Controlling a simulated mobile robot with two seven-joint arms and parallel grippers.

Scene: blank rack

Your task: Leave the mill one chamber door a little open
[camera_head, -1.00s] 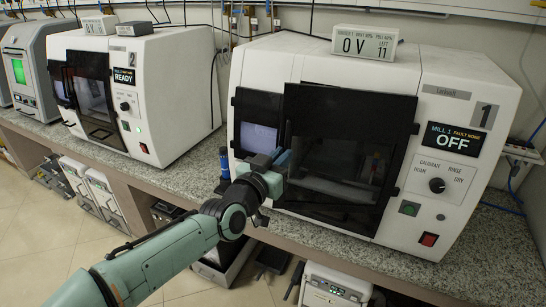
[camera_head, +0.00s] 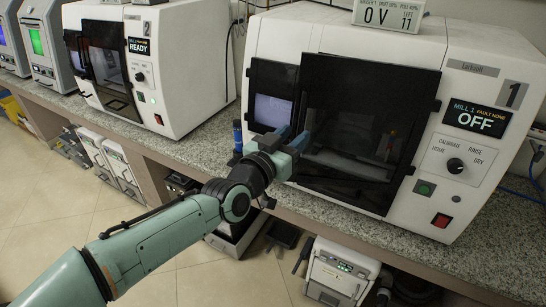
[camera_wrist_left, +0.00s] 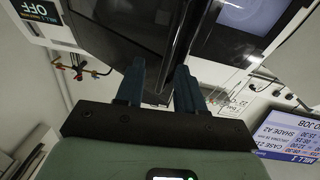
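Mill one (camera_head: 340,40) is a white cabinet whose display (camera_head: 478,117) reads "MILL 1" and "OFF". Its dark glazed chamber door (camera_head: 365,130) covers the middle of the front; I cannot tell if it stands slightly ajar. My left gripper (camera_head: 291,138) is at the door's left edge, its two blue fingers apart. In the left wrist view the fingers (camera_wrist_left: 160,88) straddle the dark door edge (camera_wrist_left: 170,40), with some gap showing; contact is unclear. The handle is hidden or not distinguishable. My right gripper is not in view.
A lit screen (camera_head: 272,111) in a dark panel lies left of the door. The control knob (camera_head: 455,165) and a red switch (camera_head: 441,220) are at the right. Mill two (camera_head: 190,60) stands further left. The stone counter (camera_head: 200,147) has a narrow clear strip in front.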

